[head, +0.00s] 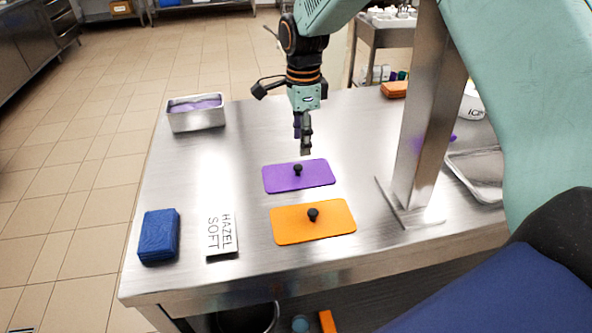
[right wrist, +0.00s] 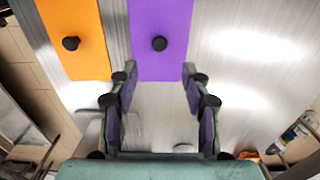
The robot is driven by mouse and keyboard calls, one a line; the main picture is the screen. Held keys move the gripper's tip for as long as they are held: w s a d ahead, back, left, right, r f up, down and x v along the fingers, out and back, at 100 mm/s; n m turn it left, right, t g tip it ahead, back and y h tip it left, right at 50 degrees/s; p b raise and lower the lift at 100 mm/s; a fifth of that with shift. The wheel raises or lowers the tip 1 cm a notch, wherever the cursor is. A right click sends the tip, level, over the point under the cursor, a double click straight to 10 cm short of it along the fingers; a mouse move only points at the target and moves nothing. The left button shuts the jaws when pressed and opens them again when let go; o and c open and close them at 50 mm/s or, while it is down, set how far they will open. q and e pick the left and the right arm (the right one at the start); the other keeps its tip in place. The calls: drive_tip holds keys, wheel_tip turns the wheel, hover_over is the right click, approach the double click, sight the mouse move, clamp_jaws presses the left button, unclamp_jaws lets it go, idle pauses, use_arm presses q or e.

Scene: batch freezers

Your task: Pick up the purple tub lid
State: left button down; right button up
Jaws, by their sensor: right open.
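The purple tub lid (head: 317,177) lies flat on the steel table, with a black knob on top. In the right wrist view the purple lid (right wrist: 160,62) lies ahead of the fingers, its near end between the fingertips in the picture. My right gripper (head: 305,150) is above the table just behind the lid, pointing down. In the right wrist view my right gripper (right wrist: 160,75) is open and empty, with its fingers spread to either side of the lid's width. Contact with the lid does not show. My left gripper is not in view.
An orange lid (head: 330,226) with a black knob lies in front of the purple one. A metal tub (head: 196,121) with purple contents stands back left. A blue cloth (head: 159,236) and a HAZEL SOFT label (head: 222,232) lie front left. A steel post (head: 423,130) stands right.

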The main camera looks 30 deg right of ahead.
sight(298, 166)
wheel_tip(298, 166, down, 2)
drive_tip(key=shift+s+a, duration=0.1)
drive_tip(key=shift+s, duration=0.05)
drive_tip(key=f, duration=0.5)
drive_tip(key=shift+w+a+f, duration=0.15)
drive_tip(key=shift+w+f, duration=0.05)
drive_tip(key=shift+w, duration=0.05)
drive_tip(key=shift+s+a+r, duration=0.1)
drive_tip(key=shift+a+r, duration=0.05)
drive_tip(key=shift+a, duration=0.15)
drive_tip(key=shift+c, duration=0.4)
drive_tip(key=shift+d, duration=0.25)
drive_tip(key=c, duration=0.6)
drive_tip(key=shift+a, duration=0.2)
clamp_jaws()
